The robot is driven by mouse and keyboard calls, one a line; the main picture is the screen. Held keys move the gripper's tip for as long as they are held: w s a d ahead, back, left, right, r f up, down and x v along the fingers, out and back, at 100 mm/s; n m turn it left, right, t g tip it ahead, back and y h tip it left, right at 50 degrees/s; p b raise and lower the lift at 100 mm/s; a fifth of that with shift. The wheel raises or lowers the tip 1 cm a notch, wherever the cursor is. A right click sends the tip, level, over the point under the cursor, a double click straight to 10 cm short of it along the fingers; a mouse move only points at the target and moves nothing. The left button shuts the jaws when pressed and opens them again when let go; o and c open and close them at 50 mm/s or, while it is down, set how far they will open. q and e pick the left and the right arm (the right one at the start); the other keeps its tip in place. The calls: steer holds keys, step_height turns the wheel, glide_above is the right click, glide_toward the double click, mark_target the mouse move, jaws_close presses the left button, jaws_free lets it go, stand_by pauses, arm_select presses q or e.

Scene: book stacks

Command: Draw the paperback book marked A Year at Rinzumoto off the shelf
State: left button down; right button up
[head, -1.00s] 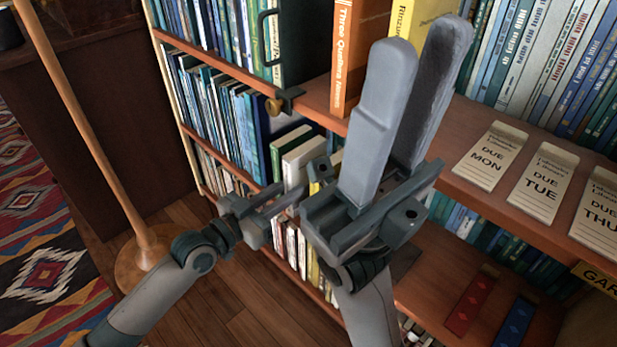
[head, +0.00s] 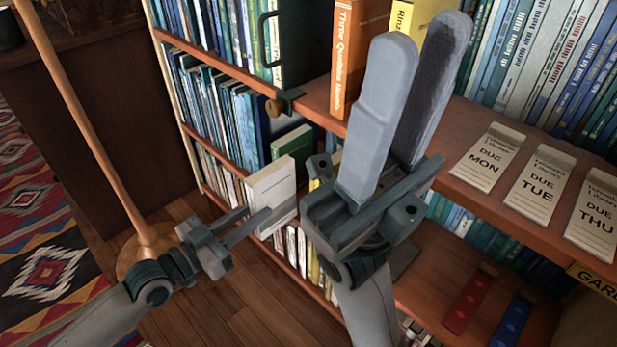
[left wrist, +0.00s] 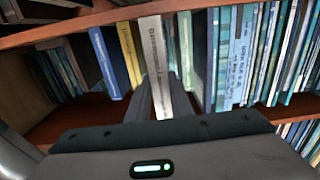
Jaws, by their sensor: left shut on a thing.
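A white paperback book (head: 272,190) sticks out from the middle bookshelf in the head view, its pale cover showing. My left gripper (head: 258,218) is shut on it near its outer edge. In the left wrist view the white book (left wrist: 156,50) stands upright between the two fingers. Its spine carries dark lettering too small to read with certainty, so I cannot confirm the title. My right gripper (head: 421,40) is empty, its two fingers pointing up with a gap between them, in front of the upper shelf.
A green book (head: 292,145) stands beside the white one. On the shelf above are an orange book (head: 352,55), a yellow book (head: 412,12) with a partly hidden title, and a black bookend (head: 272,45). A lamp pole (head: 85,130) stands at left, over open floor.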

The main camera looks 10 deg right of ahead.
arm_select(q)
steer(key=shift+v, duration=1.7)
